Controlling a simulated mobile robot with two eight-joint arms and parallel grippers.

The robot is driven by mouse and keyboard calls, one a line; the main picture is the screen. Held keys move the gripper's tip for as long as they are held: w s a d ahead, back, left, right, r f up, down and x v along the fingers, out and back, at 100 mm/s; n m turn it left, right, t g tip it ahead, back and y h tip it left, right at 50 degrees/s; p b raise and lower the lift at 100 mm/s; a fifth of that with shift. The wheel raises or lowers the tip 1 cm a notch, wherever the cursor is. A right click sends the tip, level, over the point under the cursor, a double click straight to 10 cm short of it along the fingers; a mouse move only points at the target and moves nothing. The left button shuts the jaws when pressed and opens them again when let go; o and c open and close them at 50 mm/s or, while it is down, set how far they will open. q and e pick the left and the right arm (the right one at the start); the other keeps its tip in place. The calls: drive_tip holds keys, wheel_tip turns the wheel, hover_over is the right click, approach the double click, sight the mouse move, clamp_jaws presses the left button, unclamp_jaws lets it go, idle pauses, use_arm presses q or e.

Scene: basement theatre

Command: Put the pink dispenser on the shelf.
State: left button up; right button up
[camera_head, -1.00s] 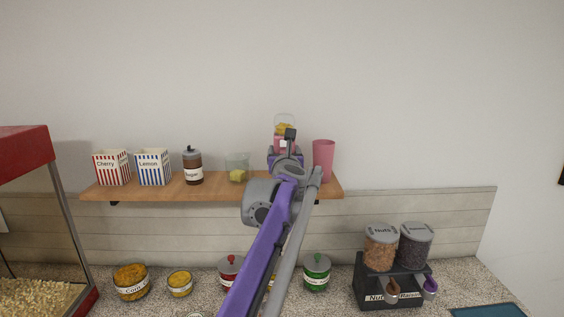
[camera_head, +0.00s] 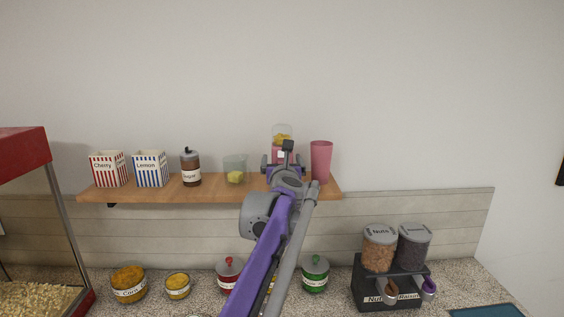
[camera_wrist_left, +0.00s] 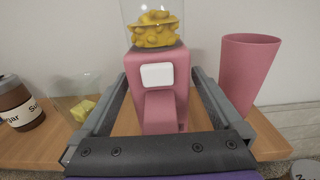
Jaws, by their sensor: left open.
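The pink dispenser (camera_head: 275,155) has a clear top with yellow pieces in it and a white square on its front. It stands upright at the right part of the wooden shelf (camera_head: 228,192); its lower part is largely hidden in the head view. My left gripper (camera_head: 286,167) is open, its arm reaching up from below. In the left wrist view, the dispenser (camera_wrist_left: 160,88) is between the spread fingers of my left gripper (camera_wrist_left: 160,80), with a gap on both sides. Its base appears to rest on the shelf. My right gripper is not in view.
A pink cup (camera_head: 321,160) stands close to the right of the dispenser. Left of it stand a clear container (camera_head: 235,168), a brown jar (camera_head: 191,168) and two striped boxes (camera_head: 150,168). Jars and a dark dispenser stand (camera_head: 388,290) on the counter below.

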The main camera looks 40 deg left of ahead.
use_arm(q)
drive_tip(key=b+v, duration=0.1)
drive_tip(key=v, duration=1.1)
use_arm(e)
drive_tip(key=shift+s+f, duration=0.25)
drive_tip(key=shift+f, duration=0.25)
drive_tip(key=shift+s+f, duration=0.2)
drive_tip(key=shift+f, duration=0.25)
use_arm(q)
drive_tip(key=s+d+f+m+t+h, duration=0.1)
drive_tip(key=s+d+f+m+h, duration=0.1)
drive_tip(key=d+f+m+h, duration=1.4)
drive_tip(key=s+d+f+m+g+y, duration=0.1)
drive_tip(key=s+d+f+m+g, duration=0.1)
drive_tip(key=s+f+m, duration=0.5)
drive_tip(key=s+d+f+m+g+y, duration=0.2)
drive_tip(key=s+f+m+g, duration=0.2)
drive_tip(key=s+f+m, duration=0.3)
drive_tip(key=s+d+f+m+g+y, duration=0.1)
drive_tip(key=s+d+f+m+g, duration=0.2)
drive_tip(key=s+f+m, duration=0.4)
wheel_tip(320, 180, down, 5)
drive_tip(key=shift+s+f+m, duration=0.1)
drive_tip(key=shift+m, duration=1.65)
drive_tip(key=shift+s+f+m, duration=0.1)
drive_tip(key=shift+f+m, duration=0.05)
drive_tip(key=shift+m, duration=1.6)
